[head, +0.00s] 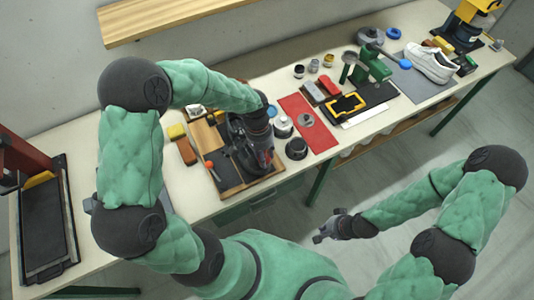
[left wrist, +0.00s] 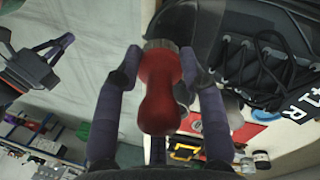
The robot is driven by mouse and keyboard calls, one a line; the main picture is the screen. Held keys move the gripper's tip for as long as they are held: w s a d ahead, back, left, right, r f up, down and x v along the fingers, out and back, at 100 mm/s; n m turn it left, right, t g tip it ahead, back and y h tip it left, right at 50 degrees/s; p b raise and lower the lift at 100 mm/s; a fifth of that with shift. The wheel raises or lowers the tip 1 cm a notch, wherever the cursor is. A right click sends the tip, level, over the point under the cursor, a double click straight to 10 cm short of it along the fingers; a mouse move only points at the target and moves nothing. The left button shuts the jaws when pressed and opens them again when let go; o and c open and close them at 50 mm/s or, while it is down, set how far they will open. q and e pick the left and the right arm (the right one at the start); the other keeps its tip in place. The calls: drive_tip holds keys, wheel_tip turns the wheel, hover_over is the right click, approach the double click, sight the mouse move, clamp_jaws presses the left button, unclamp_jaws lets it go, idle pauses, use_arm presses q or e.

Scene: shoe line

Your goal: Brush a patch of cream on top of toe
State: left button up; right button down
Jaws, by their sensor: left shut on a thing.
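A black laced shoe marked 1R (left wrist: 265,60) fills the upper right of the left wrist view. In the head view, my left arm and gripper (head: 262,155) largely cover it on the wooden board. My left gripper (left wrist: 160,58) is shut on a brush with a rounded red handle (left wrist: 160,95). The brush head points toward the dark, smooth toe end of the shoe; I cannot tell whether it touches. No cream patch can be made out. My right gripper (head: 329,228) is open and empty in front of the table, away from the shoe.
A red mat (head: 309,132) and dark jars (head: 297,149) lie right of the board. Brown and yellow blocks (head: 186,150) lie left of it. Further right are a green tool (head: 373,65) and a white shoe (head: 433,62) on a grey mat. A black tray (head: 43,225) is far left.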

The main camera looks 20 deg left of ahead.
use_arm(q)
drive_tip(key=s+a, duration=0.4)
drive_tip(key=shift+s+p, duration=0.2)
drive_tip(key=shift+p, duration=0.15)
idle(0.4)
drive_tip(key=shift+d, duration=0.1)
drive_tip(key=shift+s+d+r+p, duration=0.3)
drive_tip(key=shift+r+p, duration=0.45)
drive_tip(key=shift+r, duration=0.15)
drive_tip(key=shift+s+d+r+p, duration=0.25)
drive_tip(key=shift+r+p, duration=0.45)
drive_tip(key=shift+r, duration=0.25)
drive_tip(key=shift+s+d+r+p, duration=0.3)
drive_tip(key=shift+r+p, duration=0.45)
drive_tip(key=shift+r, duration=0.15)
drive_tip(key=r, duration=0.1)
drive_tip(key=p, duration=0.1)
drive_tip(key=d+r+p, duration=0.1)
drive_tip(key=shift+s+r, duration=0.35)
